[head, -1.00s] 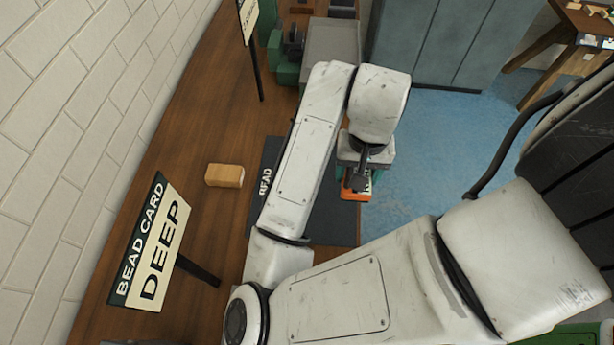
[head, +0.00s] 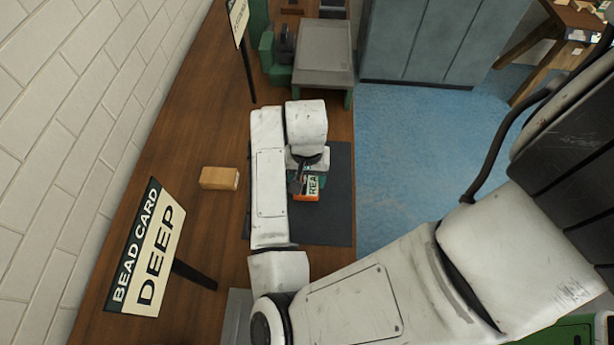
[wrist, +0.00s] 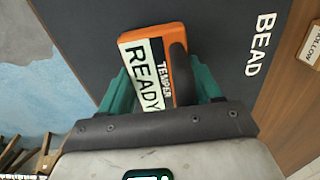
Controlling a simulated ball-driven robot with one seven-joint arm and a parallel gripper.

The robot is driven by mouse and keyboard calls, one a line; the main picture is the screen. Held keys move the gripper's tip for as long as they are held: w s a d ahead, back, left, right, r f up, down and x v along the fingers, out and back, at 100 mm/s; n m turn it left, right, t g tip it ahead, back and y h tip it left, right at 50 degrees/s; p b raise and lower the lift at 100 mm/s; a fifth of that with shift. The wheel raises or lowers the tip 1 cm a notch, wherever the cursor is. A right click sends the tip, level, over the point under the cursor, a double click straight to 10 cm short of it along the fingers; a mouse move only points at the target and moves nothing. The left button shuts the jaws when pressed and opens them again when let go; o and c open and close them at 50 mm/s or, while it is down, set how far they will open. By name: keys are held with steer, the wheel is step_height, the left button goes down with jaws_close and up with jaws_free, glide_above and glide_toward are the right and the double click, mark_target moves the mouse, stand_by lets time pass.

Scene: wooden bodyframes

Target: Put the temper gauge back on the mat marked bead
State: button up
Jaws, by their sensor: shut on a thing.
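The temper gauge (wrist: 152,70) is an orange block with a white label reading "TEMPER READY" in the wrist view. My gripper (wrist: 160,90) has its green fingers on either side of the gauge and is shut on it. In the head view the gauge (head: 307,188) shows below my wrist, over the dark mat (head: 328,225). The wrist view shows the same dark mat (wrist: 215,40) behind the gauge, with the word BEAD in white along its edge. I cannot tell whether the gauge touches the mat. My arm hides the mat's left part in the head view.
A wooden block (head: 219,178) lies left of the mat; its side reads HOLLOW in the wrist view (wrist: 312,42). A sign reading "BEAD CARD DEEP" (head: 147,250) stands nearer on the bench. A grey-topped green stand (head: 323,62) is beyond the mat. Blue floor (head: 420,150) lies to the right.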

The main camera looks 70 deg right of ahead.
mark_target(307, 179)
steer(key=shift+f, duration=0.35)
steer(key=o, duration=1.3)
steer(key=shift+o, duration=0.2)
steer(key=shift+r, duration=0.1)
step_height(307, 179, up, 12)
steer(key=shift+r, duration=0.15)
